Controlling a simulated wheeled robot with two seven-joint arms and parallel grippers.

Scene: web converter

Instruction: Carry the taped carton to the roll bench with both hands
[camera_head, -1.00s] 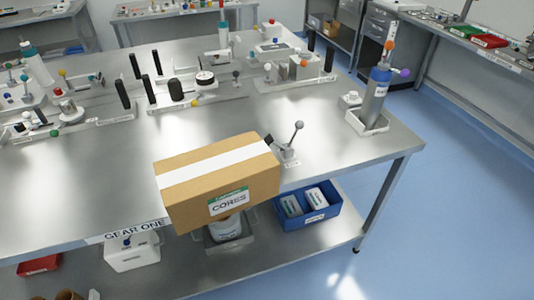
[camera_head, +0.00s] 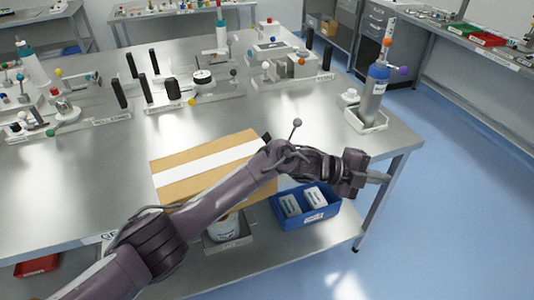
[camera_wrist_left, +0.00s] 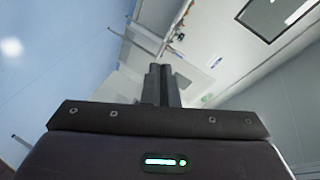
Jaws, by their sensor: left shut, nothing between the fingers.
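The taped carton (camera_head: 200,150) is a brown box with a white tape strip along its top. It rests at the front edge of the steel bench (camera_head: 70,205). My left gripper (camera_head: 380,178) is beyond the carton's right side, near the bench's front right corner, apart from the carton. Its fingers are together and empty, also in the left wrist view (camera_wrist_left: 161,82). My right gripper is not in view. I cannot tell which bench is the roll bench.
A blue bin (camera_head: 306,208) with pale boxes sits on the lower shelf. A blue-capped cylinder (camera_head: 374,95) stands in a tray at the right end. Blue floor (camera_head: 450,200) is open to the right.

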